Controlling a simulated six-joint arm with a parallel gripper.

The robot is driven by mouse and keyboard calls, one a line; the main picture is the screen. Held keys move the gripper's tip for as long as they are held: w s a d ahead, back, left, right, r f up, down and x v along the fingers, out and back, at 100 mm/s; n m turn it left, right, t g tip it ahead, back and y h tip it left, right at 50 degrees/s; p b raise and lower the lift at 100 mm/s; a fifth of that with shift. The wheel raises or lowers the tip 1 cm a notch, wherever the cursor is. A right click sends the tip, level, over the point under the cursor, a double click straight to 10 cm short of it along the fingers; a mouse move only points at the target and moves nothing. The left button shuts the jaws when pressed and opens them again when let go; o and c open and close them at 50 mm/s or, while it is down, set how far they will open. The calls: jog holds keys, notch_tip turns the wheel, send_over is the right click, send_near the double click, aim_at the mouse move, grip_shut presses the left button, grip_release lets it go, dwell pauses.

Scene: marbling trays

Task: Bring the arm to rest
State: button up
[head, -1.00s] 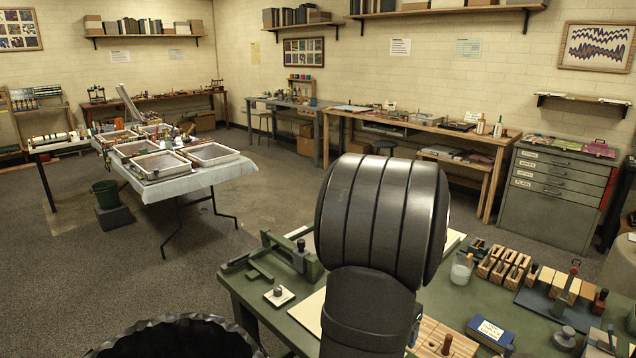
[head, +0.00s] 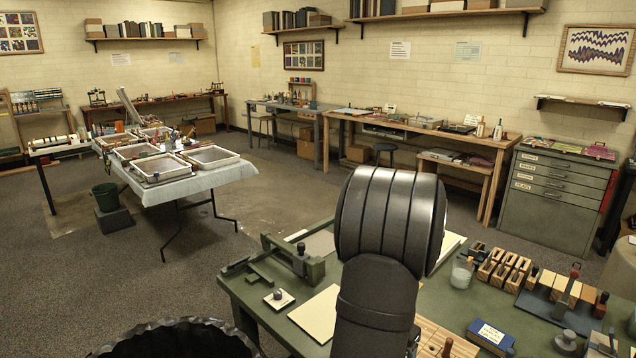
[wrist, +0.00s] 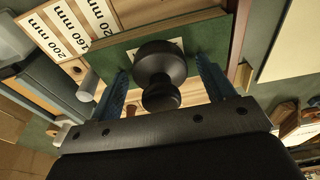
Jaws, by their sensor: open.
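My gripper (wrist: 165,75) shows in the wrist view. Its two blue fingers are apart, one on each side of a dark round knob (wrist: 160,75), with visible gaps between finger and knob. The knob stands on a green board (wrist: 112,60) with a pale square under it. In the head view, my dark arm rises over the green-topped bench (head: 450,310) and hides part of it. My gripper does not show in that view.
In the wrist view, a wooden rack (wrist: 52,38) with millimetre labels lies beside the board. In the head view, a green clamp-like fixture (head: 300,262), a cream sheet (head: 316,313), wooden blocks (head: 505,268) and a blue box (head: 490,337) surround my arm. Open floor lies beyond.

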jog(key=r, duration=0.5)
jog(key=shift+s+d+r, duration=0.2)
jog(key=shift+s+d, duration=0.2)
jog(key=s+d+r, duration=0.6)
jog(key=s+d, duration=0.1)
jog(key=s, duration=0.2)
jog(key=d+f+m, duration=0.2)
jog(key=d+m, duration=0.3)
jog(key=d, duration=1.3)
jog(key=s+d+f+m, duration=0.2)
jog(key=s+d, duration=0.1)
jog(key=d, duration=0.6)
jog(key=s+d+f+m+g, duration=0.1)
jog(key=s+d+f+m, duration=0.1)
jog(key=d, duration=0.6)
jog(key=shift+s+d+f+h, duration=0.35)
jog(key=shift+s+f, duration=0.2)
jog(key=shift+s, duration=0.6)
jog(key=w+a+r+n, duration=0.2)
jog(key=w+a, duration=0.2)
jog(key=a, duration=0.5)
jog(key=w+a+r+n, duration=0.2)
jog(key=w+a+r, duration=0.1)
jog(key=a, duration=0.6)
jog(key=shift+w+a+r+n+t, duration=0.15)
jog(key=shift+w+a+n+t, duration=0.15)
jog(key=shift+w, duration=0.35)
